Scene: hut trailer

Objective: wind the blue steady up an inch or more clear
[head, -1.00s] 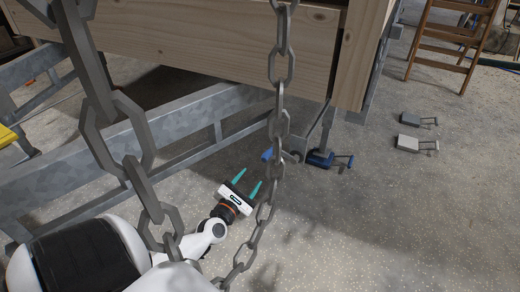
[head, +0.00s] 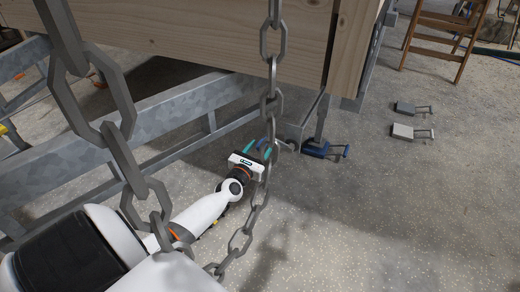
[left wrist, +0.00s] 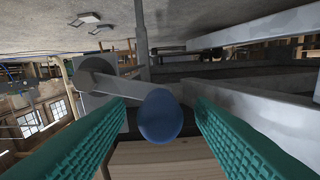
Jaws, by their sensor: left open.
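The steady's grey post (head: 320,122) runs down under the trailer's corner to a blue foot block (head: 316,149) on the floor. I cannot tell whether the block touches both post and floor. In the left wrist view the steady's grey crank arm (left wrist: 115,83) ends in a rounded blue knob (left wrist: 160,115). My left gripper (head: 259,147) is open at the crank, left of the post. Its teal fingers stand either side of the knob in the left wrist view (left wrist: 158,125), with gaps on both sides. The knob is mostly hidden in the head view. My right gripper is not in view.
A grey block (head: 404,108) and a paler one (head: 402,131), each with a handle, lie on the floor at right. A hanging chain (head: 270,105) crosses the head view before my arm. The galvanised trailer frame (head: 150,130) runs at left. Floor at lower right is clear.

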